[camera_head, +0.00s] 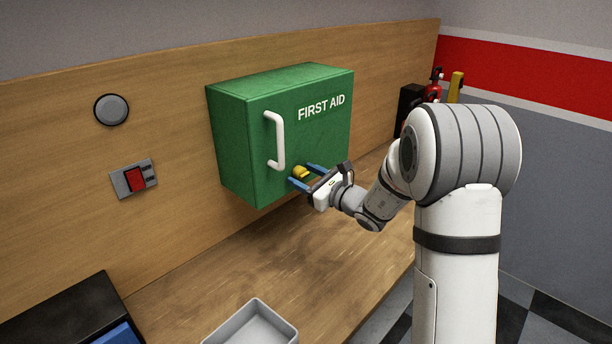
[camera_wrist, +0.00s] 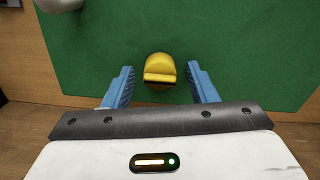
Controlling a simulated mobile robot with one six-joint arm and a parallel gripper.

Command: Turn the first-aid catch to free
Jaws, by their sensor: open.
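The green first-aid cabinet (camera_head: 318,134) is mounted on the wooden back panel, its door shut, with a white vertical handle (camera_head: 277,141) on the left of the door. The yellow catch (camera_head: 299,172) is low on the door, below the handle. In the wrist view the catch (camera_wrist: 159,70) is a rounded yellow knob with a raised bar lying roughly crosswise. My gripper (camera_head: 305,176) is open, with blue fingers on either side of the catch. In the wrist view the gripper (camera_wrist: 159,88) shows a gap between each finger and the catch, and nothing is held.
A red switch (camera_head: 135,179) and a round grey button (camera_head: 111,110) are on the panel at left. A grey tray (camera_head: 252,328) and a black box (camera_head: 75,312) stand on the wooden worktop (camera_head: 230,270). A red extinguisher (camera_head: 433,88) stands behind my arm.

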